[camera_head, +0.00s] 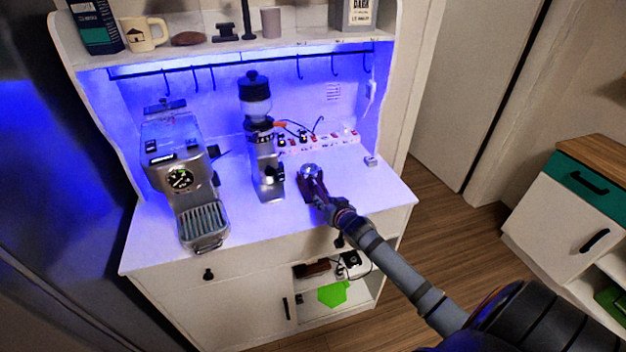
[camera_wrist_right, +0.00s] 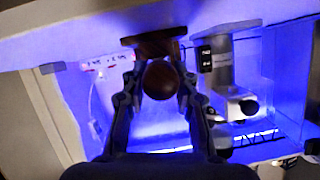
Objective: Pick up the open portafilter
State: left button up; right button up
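The portafilter (camera_head: 312,177) lies on the white cabinet top, right of the grinder, its round metal basket toward the back. Its handle points to the front right, toward my right gripper (camera_head: 337,212). In the right wrist view, which looks upside down, the rounded brown handle end (camera_wrist_right: 162,79) sits between the two fingers of my right gripper (camera_wrist_right: 161,68). The fingers straddle it and seem slightly apart from it; contact is hard to judge. The portafilter's basket is mostly hidden behind the handle there. My left gripper is not in view.
An espresso machine (camera_head: 178,175) stands at the left and a grinder (camera_head: 262,150) in the middle. A power strip (camera_head: 318,142) runs along the back. A shelf (camera_head: 215,48) with hooks hangs above. The countertop (camera_head: 375,200) is clear right of the portafilter.

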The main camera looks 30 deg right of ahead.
grip_shut()
